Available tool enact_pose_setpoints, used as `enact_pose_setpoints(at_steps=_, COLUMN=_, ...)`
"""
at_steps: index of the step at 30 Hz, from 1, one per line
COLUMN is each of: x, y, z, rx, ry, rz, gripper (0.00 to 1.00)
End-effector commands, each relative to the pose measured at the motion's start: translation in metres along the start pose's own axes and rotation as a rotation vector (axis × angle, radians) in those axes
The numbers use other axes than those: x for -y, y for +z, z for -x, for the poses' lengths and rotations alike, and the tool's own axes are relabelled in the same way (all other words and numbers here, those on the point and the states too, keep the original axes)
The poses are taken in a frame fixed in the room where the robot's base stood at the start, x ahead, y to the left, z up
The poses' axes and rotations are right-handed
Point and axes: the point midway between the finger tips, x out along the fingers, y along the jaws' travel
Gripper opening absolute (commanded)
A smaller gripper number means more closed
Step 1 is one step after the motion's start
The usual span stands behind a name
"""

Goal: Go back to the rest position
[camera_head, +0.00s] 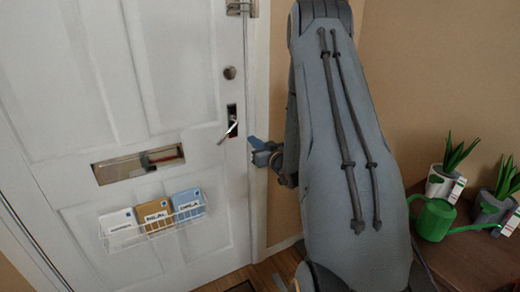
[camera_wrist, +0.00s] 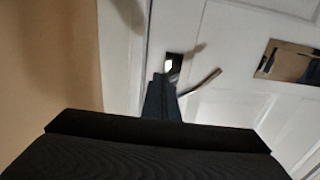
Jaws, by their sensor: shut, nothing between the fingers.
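My gripper (camera_head: 262,150) is at the right edge of the white door, beside the frame, a little right of and below the door handle (camera_head: 229,132). It is shut and holds nothing. In the wrist view my gripper (camera_wrist: 162,98) points at the door, and the handle (camera_wrist: 201,83) shows just right of the fingertips. I cannot tell whether they touch it. My arm stands upright right of the door and hides part of the wall behind it.
The white door (camera_head: 190,60) has a mail slot (camera_head: 137,164) and a wire basket (camera_head: 160,229) with several labelled envelopes. At the right, a dark table (camera_head: 462,262) bears a green watering can (camera_head: 434,219) and potted plants (camera_head: 447,171). A tan wall (camera_head: 430,70) stands behind my arm.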

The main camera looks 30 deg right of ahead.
Motion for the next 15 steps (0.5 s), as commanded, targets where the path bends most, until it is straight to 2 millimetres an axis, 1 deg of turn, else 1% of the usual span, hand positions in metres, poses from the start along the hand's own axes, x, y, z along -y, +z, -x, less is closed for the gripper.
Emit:
enact_pose_setpoints(at_steps=1, x=-0.001, y=0.001, z=0.011, rx=0.000, ry=0.003, rz=0.001, gripper=0.00)
enact_pose_setpoints(at_steps=3, x=0.003, y=0.001, z=0.021, rx=0.002, ry=0.002, rz=0.004, gripper=0.00)
enact_pose_setpoints(at_steps=6, x=0.007, y=0.000, z=0.030, rx=0.003, ry=0.003, rz=0.009, gripper=0.00)
enact_pose_setpoints(at_steps=10, x=0.009, y=0.001, z=0.039, rx=0.006, ry=0.004, rz=0.011, gripper=0.00)
enact_pose_setpoints(at_steps=15, x=0.007, y=0.000, z=0.043, rx=0.004, ry=0.004, rz=0.008, gripper=0.00)
